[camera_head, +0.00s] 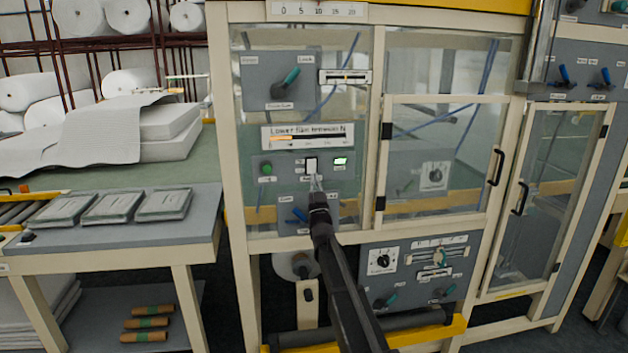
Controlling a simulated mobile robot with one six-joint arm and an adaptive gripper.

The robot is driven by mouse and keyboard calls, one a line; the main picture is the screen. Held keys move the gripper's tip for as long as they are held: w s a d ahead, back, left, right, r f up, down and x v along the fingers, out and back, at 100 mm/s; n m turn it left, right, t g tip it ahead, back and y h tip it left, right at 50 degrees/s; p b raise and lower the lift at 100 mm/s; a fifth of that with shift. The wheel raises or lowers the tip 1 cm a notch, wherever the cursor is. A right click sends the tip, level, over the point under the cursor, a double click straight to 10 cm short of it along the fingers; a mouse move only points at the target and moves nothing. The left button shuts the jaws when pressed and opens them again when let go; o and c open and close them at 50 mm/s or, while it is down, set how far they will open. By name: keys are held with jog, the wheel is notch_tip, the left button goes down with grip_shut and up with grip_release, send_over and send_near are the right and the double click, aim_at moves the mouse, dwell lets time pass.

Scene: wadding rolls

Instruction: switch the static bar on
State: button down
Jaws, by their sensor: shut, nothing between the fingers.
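A small black-framed rocker switch (311,164) sits in the middle of a grey panel (290,166) on the machine front. The label under it is partly hidden by my gripper, and I cannot read it. A lit green indicator (340,160) is to the right of the switch. A round green button (266,168) is to the left. My gripper (316,179) is shut and empty, with its tips just below or at the lower edge of the switch. I cannot tell whether they touch it.
A gauge labelled lower film tension (307,136) is above the panel. A blue-handled lever (299,214) is just below left of my gripper. Glazed doors with black handles (495,167) stand to the right. A table with grey packs (112,207) is at left.

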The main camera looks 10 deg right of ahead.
jog(key=b+v, duration=0.8)
jog(key=v, duration=0.4)
jog(key=shift+w+d, duration=0.2)
jog(key=shift+f, duration=0.1)
